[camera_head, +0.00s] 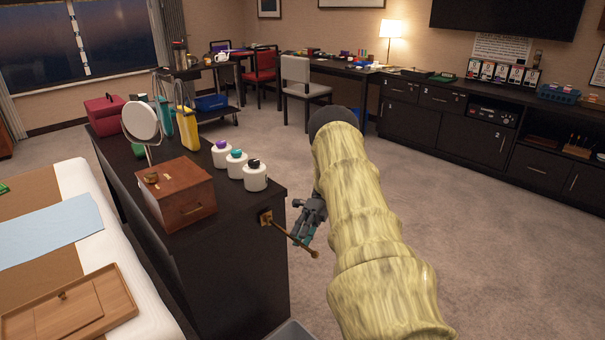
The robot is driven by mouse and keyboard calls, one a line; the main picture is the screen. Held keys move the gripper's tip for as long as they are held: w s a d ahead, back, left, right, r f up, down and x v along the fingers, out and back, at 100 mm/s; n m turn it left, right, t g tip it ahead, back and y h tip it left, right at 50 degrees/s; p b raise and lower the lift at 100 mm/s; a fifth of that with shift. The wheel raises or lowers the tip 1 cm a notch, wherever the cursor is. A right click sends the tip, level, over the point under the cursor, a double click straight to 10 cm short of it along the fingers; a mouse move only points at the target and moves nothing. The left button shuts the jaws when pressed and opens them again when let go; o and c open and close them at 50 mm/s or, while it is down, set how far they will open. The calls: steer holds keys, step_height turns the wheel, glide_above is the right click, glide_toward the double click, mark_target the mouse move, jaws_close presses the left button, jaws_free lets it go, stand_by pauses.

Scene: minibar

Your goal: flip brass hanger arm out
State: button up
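The brass hanger arm (291,237) is mounted by a square brass plate on the end face of the dark cabinet (233,275). Its rod points away from the cabinet, to the lower right in the picture, and has a small knob at its free end. My gripper (302,230) is right beside the rod in the picture, along its upper right side. The fingers are small and dark, and I cannot tell whether they touch the rod or how far apart they are. My yellow-sleeved arm covers the area to the right.
A wooden box (175,196), a round mirror (140,122) and three white jars (237,164) stand on the cabinet top. A grey bin (290,332) shows at the bottom edge. A bed (75,180) is at left. Carpet (490,260) is clear at right.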

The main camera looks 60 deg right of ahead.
step_height(320, 180, up, 10)
steer(key=shift+a, duration=0.3)
stand_by(0.6)
